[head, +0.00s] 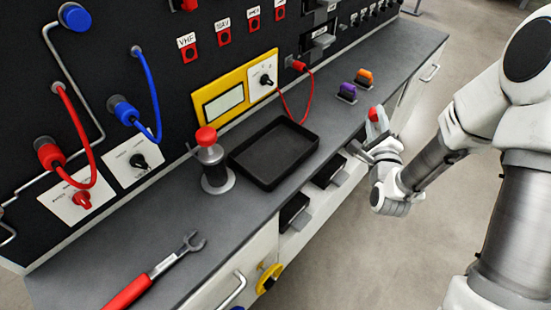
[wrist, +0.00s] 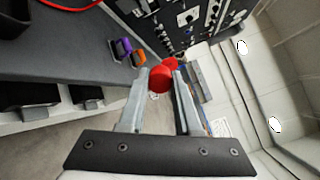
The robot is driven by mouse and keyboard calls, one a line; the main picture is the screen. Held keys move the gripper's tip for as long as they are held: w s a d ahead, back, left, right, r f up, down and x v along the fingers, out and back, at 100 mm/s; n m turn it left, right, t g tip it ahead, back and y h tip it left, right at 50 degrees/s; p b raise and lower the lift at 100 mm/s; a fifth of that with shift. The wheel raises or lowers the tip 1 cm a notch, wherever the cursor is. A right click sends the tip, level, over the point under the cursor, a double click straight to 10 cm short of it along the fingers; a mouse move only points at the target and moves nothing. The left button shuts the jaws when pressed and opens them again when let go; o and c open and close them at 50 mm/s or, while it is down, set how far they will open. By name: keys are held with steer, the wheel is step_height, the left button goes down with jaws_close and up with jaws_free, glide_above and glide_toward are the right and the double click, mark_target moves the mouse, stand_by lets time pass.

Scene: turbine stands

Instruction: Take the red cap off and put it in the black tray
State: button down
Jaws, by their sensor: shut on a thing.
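My gripper (head: 376,122) is at the bench's front edge, to the right of the black tray. In the wrist view my gripper (wrist: 161,76) is shut on the red cap (wrist: 159,80), which sits between the fingertips. The red cap (head: 373,113) also shows as a small red spot at the fingertips in the head view. The black tray (head: 264,184) lies empty on the bench, well to the left of my gripper. Whether the cap is clear of what is beneath it cannot be told.
A purple piece (head: 347,91) and an orange piece (head: 364,77) stand on the bench near my gripper. A grey cylinder with a red top (head: 212,160) stands left of the tray. A red-handled wrench (head: 150,277) lies at the front left. Red and blue cables hang from the panel.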

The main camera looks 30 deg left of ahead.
steer(key=s+a+r+n+g+y+b, duration=0.1)
steer(key=s+a+n+g+y+b, duration=0.25)
steer(key=a, duration=0.65)
steer(key=s+a+n+g+y+b, duration=0.1)
steer(key=s+a+n+y+b, duration=0.15)
steer(key=s+a+b, duration=0.55)
steer(key=shift+m+t, duration=0.25)
steer(key=shift+m, duration=0.25)
steer(key=shift+w+a+f, duration=0.3)
steer(key=shift+f, duration=0.6)
steer(key=shift+w+a+f, duration=0.3)
steer(key=shift+w+f, duration=0.05)
steer(key=shift+f, duration=0.6)
steer(key=shift+w+a+f, duration=0.3)
steer(key=shift+f, duration=0.6)
steer(key=c, duration=0.5)
jaws_free()
